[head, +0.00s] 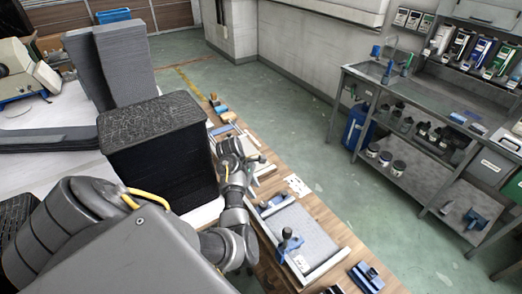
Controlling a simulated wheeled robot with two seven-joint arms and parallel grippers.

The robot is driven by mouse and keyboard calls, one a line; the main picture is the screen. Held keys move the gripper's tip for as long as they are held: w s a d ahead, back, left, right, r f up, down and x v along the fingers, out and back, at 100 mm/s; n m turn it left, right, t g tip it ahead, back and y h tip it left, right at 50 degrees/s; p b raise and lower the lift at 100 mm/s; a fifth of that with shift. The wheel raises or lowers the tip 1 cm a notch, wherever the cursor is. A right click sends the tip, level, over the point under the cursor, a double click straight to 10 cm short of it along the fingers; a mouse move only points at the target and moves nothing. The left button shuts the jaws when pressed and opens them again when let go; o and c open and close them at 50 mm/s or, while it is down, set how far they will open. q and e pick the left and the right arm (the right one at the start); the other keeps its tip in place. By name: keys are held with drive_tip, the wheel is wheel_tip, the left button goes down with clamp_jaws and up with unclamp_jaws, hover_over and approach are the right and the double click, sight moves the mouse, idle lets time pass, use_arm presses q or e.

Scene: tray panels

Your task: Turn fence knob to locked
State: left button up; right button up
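A flat grey panel (308,228) with pale rails along its edges lies on the wooden bench. A dark upright knob or handle with blue parts (288,241) stands at the panel's near left edge; it may be the fence knob, but I cannot read its locked or unlocked position. A pale rail (328,266) runs along the panel's near side. My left gripper (246,160) is over the bench, farther back and left of the panel, apart from the knob. Its fingers are too small and overlapped to judge. My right gripper is not in view.
A black ribbed block (158,145) stands left of my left gripper. A blue and black fixture (366,276) sits at the bench's near end. Small tools and blocks (222,108) lie at the far end. A metal shelf bench (430,130) stands right, across open green floor.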

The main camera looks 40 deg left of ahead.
sight(263, 203)
use_arm(q)
drive_tip(key=p+x, duration=0.1)
drive_tip(key=x, duration=0.7)
drive_tip(key=shift+d+f, duration=0.1)
drive_tip(key=shift+f, duration=0.2)
